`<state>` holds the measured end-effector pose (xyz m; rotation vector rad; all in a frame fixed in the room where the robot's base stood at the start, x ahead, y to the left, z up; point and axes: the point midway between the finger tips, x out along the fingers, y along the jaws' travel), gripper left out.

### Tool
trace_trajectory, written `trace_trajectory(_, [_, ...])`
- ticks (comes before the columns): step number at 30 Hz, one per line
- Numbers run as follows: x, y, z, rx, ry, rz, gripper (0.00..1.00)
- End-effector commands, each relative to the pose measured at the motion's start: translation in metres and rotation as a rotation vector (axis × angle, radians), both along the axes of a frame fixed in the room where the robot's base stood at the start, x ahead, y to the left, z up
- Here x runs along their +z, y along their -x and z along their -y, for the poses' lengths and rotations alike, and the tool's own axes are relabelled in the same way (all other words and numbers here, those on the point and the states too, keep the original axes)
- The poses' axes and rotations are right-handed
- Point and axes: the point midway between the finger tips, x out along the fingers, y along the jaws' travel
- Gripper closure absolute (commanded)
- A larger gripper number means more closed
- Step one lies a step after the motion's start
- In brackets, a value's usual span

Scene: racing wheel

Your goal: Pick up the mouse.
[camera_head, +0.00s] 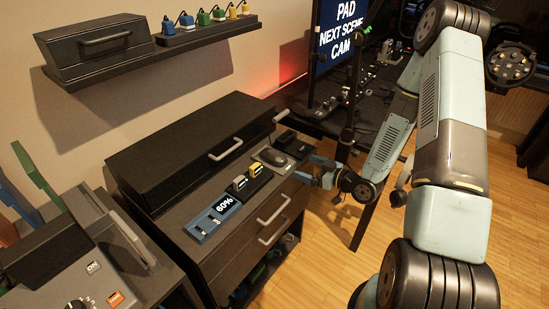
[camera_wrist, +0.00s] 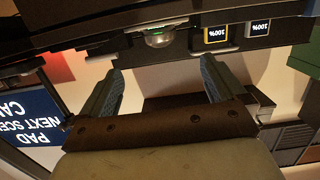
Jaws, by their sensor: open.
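Two small charger blocks (camera_head: 246,178) and a blue 60% display (camera_head: 212,219) stand left of the mouse. A dark box (camera_head: 294,144) is close on its right. A long black case (camera_head: 195,143) lies behind. Drawer handles (camera_head: 272,209) stick out below.

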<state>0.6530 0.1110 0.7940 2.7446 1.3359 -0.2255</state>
Motion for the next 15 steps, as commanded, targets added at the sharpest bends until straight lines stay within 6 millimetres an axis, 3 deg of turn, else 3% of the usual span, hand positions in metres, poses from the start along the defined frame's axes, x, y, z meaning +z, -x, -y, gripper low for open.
trace_trajectory(5, [-0.003,-0.005,-0.011,0.005,-0.022,0.006,0.03])
trace_trajectory(15, [-0.011,-0.039,-0.055,0.004,-0.020,0.005,0.03])
